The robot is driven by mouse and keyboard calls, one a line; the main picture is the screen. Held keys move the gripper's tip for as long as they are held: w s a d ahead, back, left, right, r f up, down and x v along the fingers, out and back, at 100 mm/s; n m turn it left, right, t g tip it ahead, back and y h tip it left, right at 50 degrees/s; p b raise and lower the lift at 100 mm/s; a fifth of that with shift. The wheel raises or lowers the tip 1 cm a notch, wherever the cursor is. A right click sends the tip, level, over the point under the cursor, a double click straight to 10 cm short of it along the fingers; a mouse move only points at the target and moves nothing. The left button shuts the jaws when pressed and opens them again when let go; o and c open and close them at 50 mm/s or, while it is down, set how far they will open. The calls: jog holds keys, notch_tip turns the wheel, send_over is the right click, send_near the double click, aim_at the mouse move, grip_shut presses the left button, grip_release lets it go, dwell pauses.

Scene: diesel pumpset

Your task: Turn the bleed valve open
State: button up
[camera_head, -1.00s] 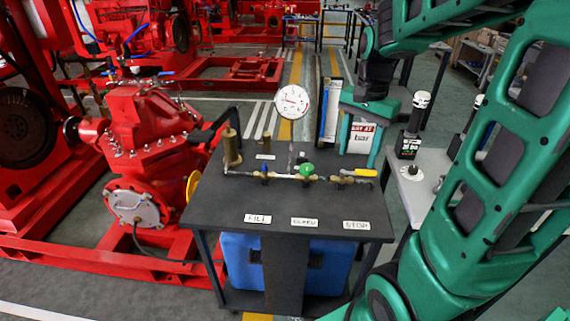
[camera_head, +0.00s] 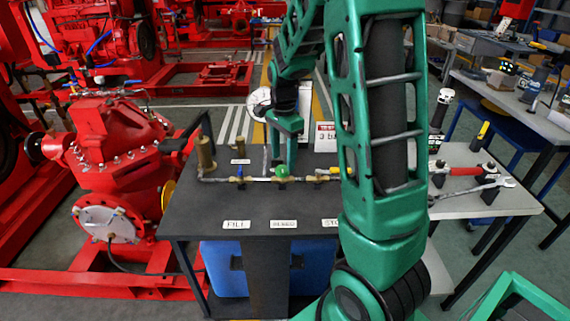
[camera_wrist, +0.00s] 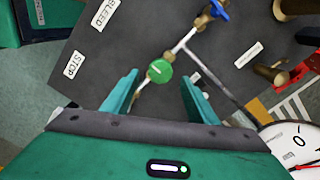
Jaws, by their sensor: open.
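The bleed valve is a round green knob (camera_head: 281,171) on a thin pipe across the black table (camera_head: 200,205). In the wrist view the green knob (camera_wrist: 159,71) sits between the two teal fingers of my gripper (camera_wrist: 160,78), near their tips. The fingers are apart, with space on each side of the knob. In the head view my gripper (camera_head: 284,155) points down just above and behind the knob. Whether it touches the knob cannot be told. The BLEED label (camera_head: 283,224) lies in front of the valve.
A blue-handled valve (camera_head: 240,172) stands left of the knob, and a yellow-handled valve (camera_head: 328,171) right of it, partly behind my arm. A pressure gauge (camera_head: 261,103) stands behind, partly hidden. A brass cylinder (camera_head: 206,153) stands at left. A tool table (camera_head: 480,205) is at right.

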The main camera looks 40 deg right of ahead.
aim_at(283, 168)
jog(key=shift+f, duration=1.85)
jog(key=shift+c, duration=0.7)
